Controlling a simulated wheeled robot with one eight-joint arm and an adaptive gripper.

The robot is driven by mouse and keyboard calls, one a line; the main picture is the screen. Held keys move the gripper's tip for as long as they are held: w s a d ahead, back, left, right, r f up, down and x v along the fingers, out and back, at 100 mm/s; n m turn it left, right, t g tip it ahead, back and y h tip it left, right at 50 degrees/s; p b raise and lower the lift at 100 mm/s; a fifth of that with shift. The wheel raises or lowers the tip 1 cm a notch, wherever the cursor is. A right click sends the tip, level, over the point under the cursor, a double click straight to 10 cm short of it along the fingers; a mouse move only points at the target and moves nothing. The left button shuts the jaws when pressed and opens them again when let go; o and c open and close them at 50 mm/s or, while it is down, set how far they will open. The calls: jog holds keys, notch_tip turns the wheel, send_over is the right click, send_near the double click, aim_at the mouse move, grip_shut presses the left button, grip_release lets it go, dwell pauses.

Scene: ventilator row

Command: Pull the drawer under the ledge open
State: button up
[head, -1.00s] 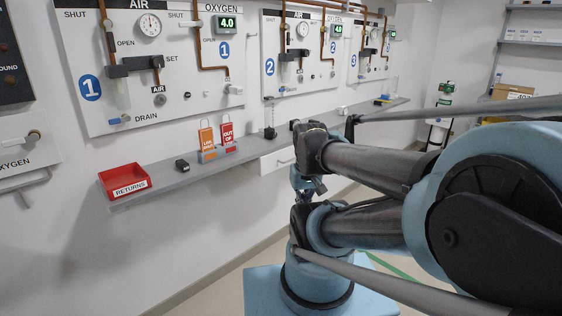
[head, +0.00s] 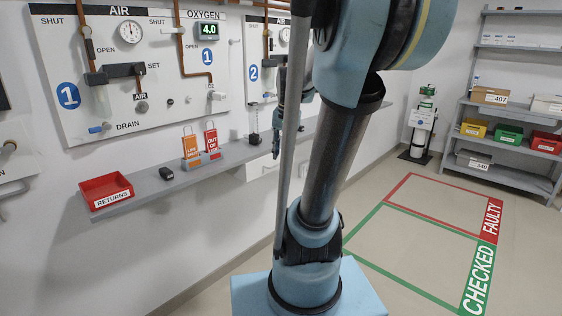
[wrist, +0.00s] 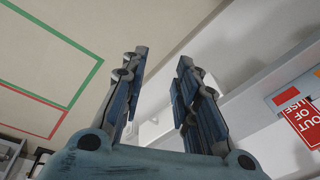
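The drawer (head: 262,166) is a white front with a pale bar handle, set under the grey wall ledge (head: 225,160) in the head view. It looks shut.
On the ledge stand a red returns tray (head: 106,190), a small black object (head: 167,173), and orange (head: 191,148) and red (head: 211,141) tags in a holder. The red tag (wrist: 302,124) also shows in the wrist view. Shelves with bins (head: 510,138) stand right. Marked floor is clear.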

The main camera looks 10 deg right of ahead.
aim_at(281, 158)
jog(key=w+d+r+m, duration=0.2)
jog(key=w+d+m, duration=0.1)
jog(key=w, duration=0.8)
jog(key=w+d+r+m, duration=0.1)
jog(key=w+d+m, duration=0.25)
jog(key=w, duration=0.65)
jog(key=shift+n+y, duration=0.3)
jog(key=shift+n, duration=0.15)
jog(key=x, duration=1.7)
jog(key=shift+s, duration=0.1)
grip_shut()
